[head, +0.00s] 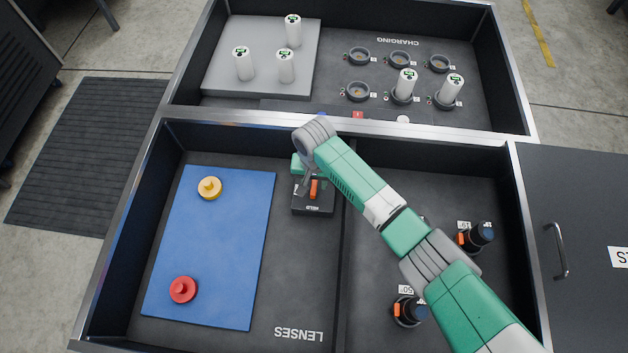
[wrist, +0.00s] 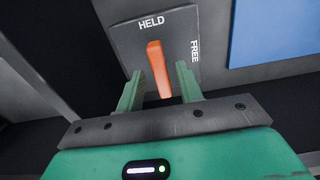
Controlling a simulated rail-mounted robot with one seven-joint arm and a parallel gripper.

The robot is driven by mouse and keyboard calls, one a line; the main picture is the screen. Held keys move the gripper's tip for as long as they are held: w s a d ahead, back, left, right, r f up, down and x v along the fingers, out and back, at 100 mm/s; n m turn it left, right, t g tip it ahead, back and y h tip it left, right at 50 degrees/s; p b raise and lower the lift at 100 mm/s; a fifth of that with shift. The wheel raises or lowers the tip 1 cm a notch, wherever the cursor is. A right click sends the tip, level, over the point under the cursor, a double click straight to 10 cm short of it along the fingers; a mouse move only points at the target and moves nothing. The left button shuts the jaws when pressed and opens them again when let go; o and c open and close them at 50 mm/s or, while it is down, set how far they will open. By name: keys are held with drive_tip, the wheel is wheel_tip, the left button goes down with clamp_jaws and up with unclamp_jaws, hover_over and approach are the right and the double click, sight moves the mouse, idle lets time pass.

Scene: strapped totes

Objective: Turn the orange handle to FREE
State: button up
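The orange handle (wrist: 157,65) stands on a dark switch box (wrist: 125,40) marked HELD and FREE. In the wrist view its far end points toward HELD, and FREE is printed to its right. My gripper (wrist: 158,78) is open, with one green finger on each side of the handle's near part. A gap shows on both sides, so the fingers look apart from the handle. In the head view the handle (head: 314,189) and box (head: 313,209) sit in the front tote, and my gripper (head: 304,178) is just over them, partly hidden by my wrist.
A blue mat (head: 215,245) left of the box bears a yellow knobbed disc (head: 209,188) and a red one (head: 183,289). Black cylinders with orange parts (head: 480,236) stand at right. The back tote (head: 345,118) holds white cylinders and charging sockets. Tote walls rise around the box.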

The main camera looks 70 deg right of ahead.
clamp_jaws()
drive_tip(key=shift+r, duration=0.1)
drive_tip(key=shift+r+p, duration=0.1)
drive_tip(key=shift+p, duration=0.3)
